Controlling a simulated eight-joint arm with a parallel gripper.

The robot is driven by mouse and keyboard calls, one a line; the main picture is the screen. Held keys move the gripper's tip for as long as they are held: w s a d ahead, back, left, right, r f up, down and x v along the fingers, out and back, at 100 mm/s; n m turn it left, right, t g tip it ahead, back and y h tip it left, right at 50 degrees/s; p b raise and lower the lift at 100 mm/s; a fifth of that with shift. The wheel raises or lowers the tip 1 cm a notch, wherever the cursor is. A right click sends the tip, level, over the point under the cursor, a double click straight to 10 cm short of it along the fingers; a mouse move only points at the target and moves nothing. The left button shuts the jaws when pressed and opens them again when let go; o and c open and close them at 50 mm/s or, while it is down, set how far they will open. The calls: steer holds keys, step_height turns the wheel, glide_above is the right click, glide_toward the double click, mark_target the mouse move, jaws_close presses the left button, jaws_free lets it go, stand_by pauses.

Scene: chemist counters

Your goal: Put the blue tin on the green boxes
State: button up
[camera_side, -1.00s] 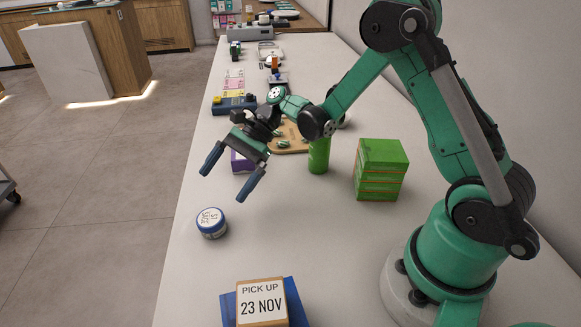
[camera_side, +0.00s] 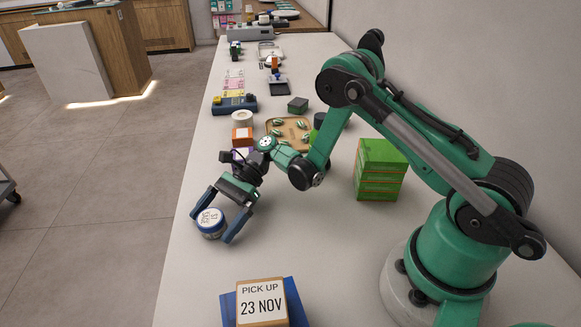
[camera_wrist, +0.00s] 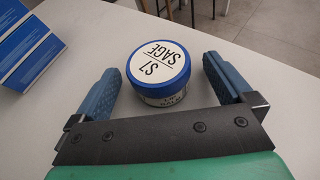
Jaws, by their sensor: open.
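The blue tin (camera_side: 210,222) is a short round tin with a blue lid rim and a white label, standing upright on the counter near its left edge. My gripper (camera_side: 209,217) is open, with one finger on each side of the tin. In the wrist view the tin (camera_wrist: 159,73) sits between the two blue fingers, with a gap visible on both sides, and its label reads "S7 SAGE". The green boxes (camera_side: 380,170) stand stacked on the counter to the right, near the wall.
A blue box with a "PICK UP 23 NOV" card (camera_side: 262,303) is at the front. A wooden tray (camera_side: 289,126) with small green items, an orange box (camera_side: 242,137) and a white roll (camera_side: 242,118) lie beyond my gripper. The counter between tin and boxes is largely clear.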

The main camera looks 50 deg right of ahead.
mark_target(215, 213)
steer(key=c, duration=1.5)
step_height(215, 213, up, 19)
steer(key=w+d+r+m+t+h, duration=0.1)
steer(key=d+r+m+t+h, duration=0.2)
steer(key=m+t, duration=0.1)
steer(key=w+d+r+m+t+h, duration=0.1)
steer(key=d+r+m+t+h, duration=0.2)
steer(key=m, duration=0.3)
steer(key=w+d+r+m+t+h, duration=0.1)
steer(key=d+r+m+t+h, duration=0.2)
steer(key=t, duration=0.3)
steer(key=shift+d+m+h, duration=0.3)
steer(key=shift+d+m, duration=0.1)
steer(key=shift+m, duration=0.5)
